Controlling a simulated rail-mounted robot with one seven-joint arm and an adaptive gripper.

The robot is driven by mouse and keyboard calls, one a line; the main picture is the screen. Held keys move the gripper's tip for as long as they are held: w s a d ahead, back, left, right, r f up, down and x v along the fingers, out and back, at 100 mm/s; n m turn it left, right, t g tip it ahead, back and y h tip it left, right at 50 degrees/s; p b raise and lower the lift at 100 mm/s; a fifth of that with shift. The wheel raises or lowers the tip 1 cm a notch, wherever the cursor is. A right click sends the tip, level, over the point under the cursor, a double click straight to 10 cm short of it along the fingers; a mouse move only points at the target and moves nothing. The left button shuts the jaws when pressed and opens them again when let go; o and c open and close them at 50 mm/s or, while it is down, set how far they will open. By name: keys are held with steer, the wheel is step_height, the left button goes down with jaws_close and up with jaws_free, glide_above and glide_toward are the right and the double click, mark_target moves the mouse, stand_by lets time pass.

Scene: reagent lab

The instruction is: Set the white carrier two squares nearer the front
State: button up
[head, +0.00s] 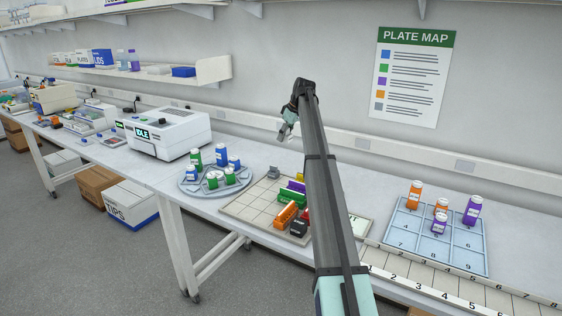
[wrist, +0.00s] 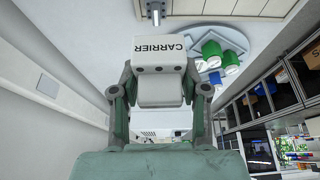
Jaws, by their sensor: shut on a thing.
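The white carrier (wrist: 160,88), lettered CARRIER, is pinched between the two fingers of my gripper (wrist: 160,78) in the wrist view. In the head view my gripper (head: 288,124) is raised near the back wall, above and behind the squared board (head: 248,207). A small pale part of the carrier (head: 282,135) seems to show at its tip. On the board's right side stand an orange carrier (head: 286,214), a green one (head: 291,197), a purple one (head: 296,186) and a dark one (head: 299,227). My arm hides the board's right part.
A round rack (head: 187,184) with green and blue bottles stands left of the board. A small grey object (head: 273,172) is at the board's back edge. A numbered blue tray (head: 440,249) with orange and purple bottles lies right. The board's left squares are bare.

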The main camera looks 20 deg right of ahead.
glide_above(265, 194)
steer(key=s+d, duration=0.1)
step_height(265, 194, down, 14)
steer(key=p, duration=0.3)
steer(key=shift+s+a+p, duration=0.1)
steer(key=shift+p, duration=0.3)
steer(key=shift+f+p, duration=0.5)
steer(key=shift+f, duration=2.15)
steer(key=shift+f, duration=0.1)
steer(key=o, duration=1.1)
steer(key=shift+o, duration=0.2)
steer(key=b+v, duration=0.2)
steer(key=v, duration=1)
steer(key=shift+b, duration=0.3)
